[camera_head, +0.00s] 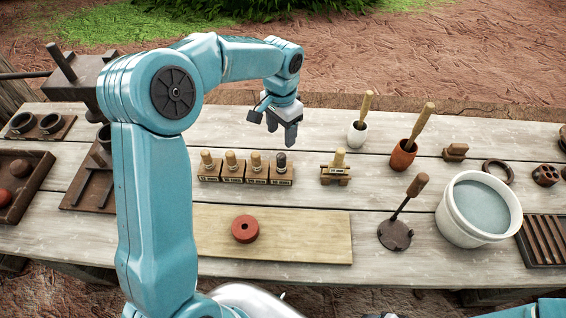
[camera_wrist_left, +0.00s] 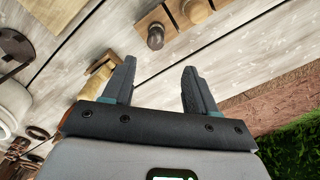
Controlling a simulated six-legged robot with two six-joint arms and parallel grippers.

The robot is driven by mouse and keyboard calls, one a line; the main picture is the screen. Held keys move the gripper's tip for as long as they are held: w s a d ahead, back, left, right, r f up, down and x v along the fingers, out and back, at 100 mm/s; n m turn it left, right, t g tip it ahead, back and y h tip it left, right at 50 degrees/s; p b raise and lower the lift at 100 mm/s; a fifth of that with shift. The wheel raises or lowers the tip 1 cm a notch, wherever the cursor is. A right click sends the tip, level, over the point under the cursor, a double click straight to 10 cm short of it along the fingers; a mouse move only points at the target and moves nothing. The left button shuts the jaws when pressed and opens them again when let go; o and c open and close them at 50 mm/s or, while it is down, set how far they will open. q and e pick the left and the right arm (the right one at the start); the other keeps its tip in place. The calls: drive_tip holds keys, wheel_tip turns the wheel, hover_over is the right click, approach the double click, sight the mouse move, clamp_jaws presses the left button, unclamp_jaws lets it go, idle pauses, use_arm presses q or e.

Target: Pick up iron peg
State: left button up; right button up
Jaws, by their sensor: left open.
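The iron peg (camera_head: 281,160) is the dark grey-topped one at the right end of a row of pegs in wooden blocks; the other tops are light wood. It stands upright in its block (camera_head: 281,178). In the left wrist view, the dark-headed peg (camera_wrist_left: 155,36) shows beyond the fingertips, with a wooden peg (camera_wrist_left: 196,10) beside it. My left gripper (camera_head: 281,130) is open and empty above and behind the row; its spread fingers also show in the wrist view (camera_wrist_left: 159,65). It does not touch the peg. My right gripper is not in view.
A separate wooden block with a peg (camera_head: 335,170) stands just right of the row. Cups with handled tools (camera_head: 403,155), a stamp (camera_head: 395,234) and a white bucket (camera_head: 448,220) stand to the right.

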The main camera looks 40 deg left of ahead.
sight(281, 156)
use_arm(q)
drive_tip(key=f, duration=0.3)
drive_tip(key=s+f+p, duration=0.1)
drive_tip(key=f, duration=0.6)
drive_tip(key=shift+s+d+f+p, duration=0.2)
drive_tip(key=shift+s+d+p, duration=0.05)
drive_tip(key=shift+d+p, duration=0.1)
drive_tip(key=shift+w+a+f, duration=0.1)
drive_tip(key=shift+w+f, duration=0.25)
drive_tip(key=shift+f, duration=0.1)
drive_tip(key=shift+s+r, duration=0.2)
drive_tip(key=shift+s, duration=0.05)
drive_tip(key=c, duration=0.9)
clamp_jaws()
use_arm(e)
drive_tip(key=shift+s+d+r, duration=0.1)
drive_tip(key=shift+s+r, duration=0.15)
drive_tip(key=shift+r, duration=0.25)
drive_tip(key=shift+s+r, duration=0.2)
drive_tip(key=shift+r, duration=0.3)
